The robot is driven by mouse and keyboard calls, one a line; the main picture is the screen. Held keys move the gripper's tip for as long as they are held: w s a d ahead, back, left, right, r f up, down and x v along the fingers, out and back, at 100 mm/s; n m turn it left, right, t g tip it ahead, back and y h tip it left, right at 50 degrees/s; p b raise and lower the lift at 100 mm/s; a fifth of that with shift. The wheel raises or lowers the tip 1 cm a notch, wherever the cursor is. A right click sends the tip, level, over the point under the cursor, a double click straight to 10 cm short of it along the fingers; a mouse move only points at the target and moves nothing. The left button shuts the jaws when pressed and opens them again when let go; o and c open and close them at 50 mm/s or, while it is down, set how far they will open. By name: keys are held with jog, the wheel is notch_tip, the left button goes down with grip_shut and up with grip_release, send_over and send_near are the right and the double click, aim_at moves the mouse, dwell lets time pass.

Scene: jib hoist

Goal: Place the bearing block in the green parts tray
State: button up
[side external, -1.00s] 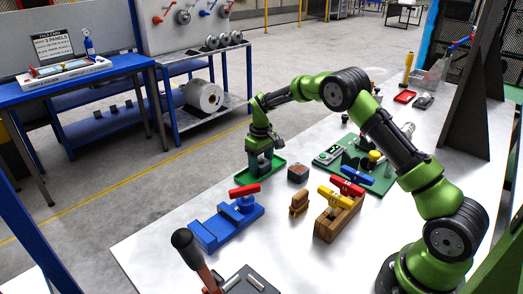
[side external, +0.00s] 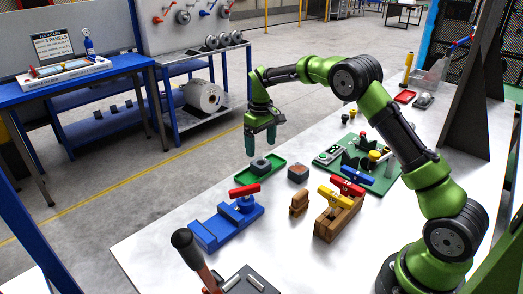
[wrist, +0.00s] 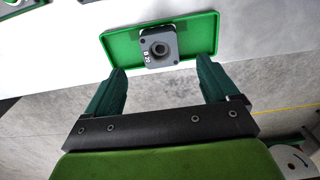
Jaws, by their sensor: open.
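The bearing block (side external: 260,166) is a dark grey block with a round bore on top. In the wrist view the bearing block (wrist: 158,47) rests near the middle of the tray (wrist: 203,36), with a small label on one face. My gripper (side external: 261,150) is open and empty above the tray, apart from the block. In the wrist view its two dark green fingers (wrist: 160,78) are spread wide, with the block beyond the tips.
Right of the tray is a small grey block with an orange-brown top (side external: 298,172). A blue vise with a red handle (side external: 228,222), a brown block (side external: 299,203) and a wooden fixture with a yellow handle (side external: 336,217) stand nearer. A green fixture board (side external: 372,177) lies farther right.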

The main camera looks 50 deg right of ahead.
jog(key=s+a+r+m+t+y, duration=0.15)
jog(key=s+a+r, duration=0.25)
jog(key=s+r, duration=0.4)
jog(key=s+a+r+t, duration=0.25)
jog(key=s+r, duration=0.25)
jog(key=r, duration=0.5)
jog(key=s+a+f+m+t, duration=0.1)
jog(key=s+a, duration=0.2)
jog(key=s, duration=0.5)
jog(key=s+a+f+m+t, duration=0.1)
jog(key=s+a+t, duration=0.1)
jog(key=s, duration=0.7)
jog(key=shift+s+a, duration=0.15)
jog(key=shift+a, duration=0.25)
jog(key=shift+m+y, duration=0.25)
